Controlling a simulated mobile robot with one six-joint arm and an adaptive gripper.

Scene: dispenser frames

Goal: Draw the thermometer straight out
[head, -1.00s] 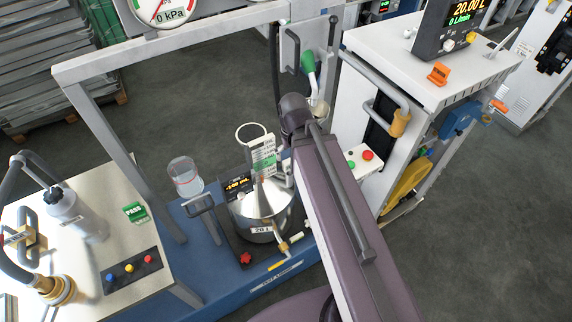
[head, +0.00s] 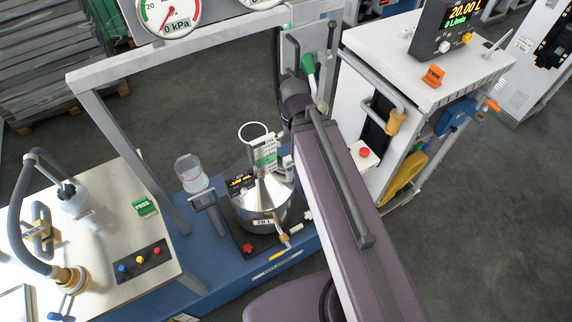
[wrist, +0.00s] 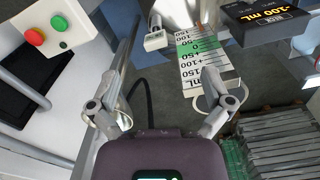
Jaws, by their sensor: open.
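The metal vessel (head: 262,196) with a conical top and a "20 L" label stands on the blue base. A white and green scale plate (head: 265,152) rises at its neck and shows large in the wrist view (wrist: 200,58). A small pale block on a stem (wrist: 156,40) stands beside the plate; I cannot tell if it is the thermometer, and no other thermometer is plain. My gripper (wrist: 162,80) is open and empty, its fingers spread apart short of the block and plate. In the head view my purple arm hides it.
A dark display (wrist: 265,20) reading -100 mL is at the upper right of the wrist view. A button box (wrist: 48,28) and a grey post are on the left. A glass jar (head: 191,172) stands left of the vessel. A white cabinet (head: 430,65) stands right of my arm.

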